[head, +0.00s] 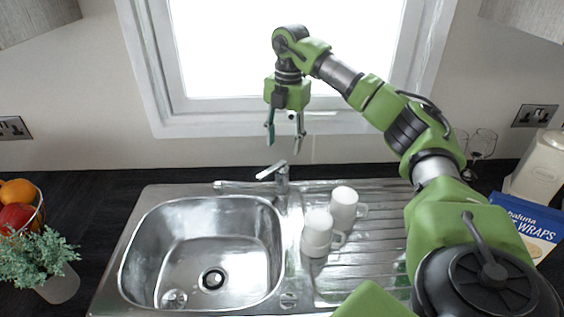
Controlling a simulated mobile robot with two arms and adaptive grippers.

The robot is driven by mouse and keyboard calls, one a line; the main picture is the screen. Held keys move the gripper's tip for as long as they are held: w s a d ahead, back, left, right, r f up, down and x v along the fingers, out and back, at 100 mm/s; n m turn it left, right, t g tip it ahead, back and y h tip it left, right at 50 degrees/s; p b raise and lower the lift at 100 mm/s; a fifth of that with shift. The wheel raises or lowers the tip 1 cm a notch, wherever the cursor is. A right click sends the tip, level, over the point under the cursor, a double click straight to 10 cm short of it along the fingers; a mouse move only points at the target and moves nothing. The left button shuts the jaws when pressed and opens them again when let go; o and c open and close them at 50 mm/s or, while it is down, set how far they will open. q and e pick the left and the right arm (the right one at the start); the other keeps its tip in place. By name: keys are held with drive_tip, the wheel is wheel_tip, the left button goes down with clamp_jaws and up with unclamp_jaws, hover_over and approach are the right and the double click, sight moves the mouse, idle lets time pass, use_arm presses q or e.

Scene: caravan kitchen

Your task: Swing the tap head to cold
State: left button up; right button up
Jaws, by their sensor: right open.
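The chrome tap (281,180) stands at the back edge of the sink, between the basin and the draining board. Its spout (235,187) points left over the back of the basin, and its lever head (271,170) sits on top, sloping down to the left. My right gripper (284,146) hangs above the tap in front of the window, fingers pointing down and apart, with nothing between them. It appears clear of the tap. My left gripper is not in the picture.
The steel sink basin (150,235) is empty. White mugs (317,228) stand on the draining board (375,240) right of the tap.

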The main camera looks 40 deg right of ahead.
sight(282, 163)
drive_tip(key=f, duration=0.2)
drive_tip(key=f+p, duration=0.1)
drive_tip(key=f, duration=0.4)
drive_tip(key=shift+w+f, duration=0.3)
drive_tip(key=shift+f, duration=0.5)
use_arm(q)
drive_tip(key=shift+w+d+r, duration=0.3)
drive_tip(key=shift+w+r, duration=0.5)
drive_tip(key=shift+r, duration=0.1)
use_arm(e)
drive_tip(key=shift+f, duration=0.1)
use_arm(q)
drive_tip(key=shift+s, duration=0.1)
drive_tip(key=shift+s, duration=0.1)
use_arm(e)
clamp_jaws()
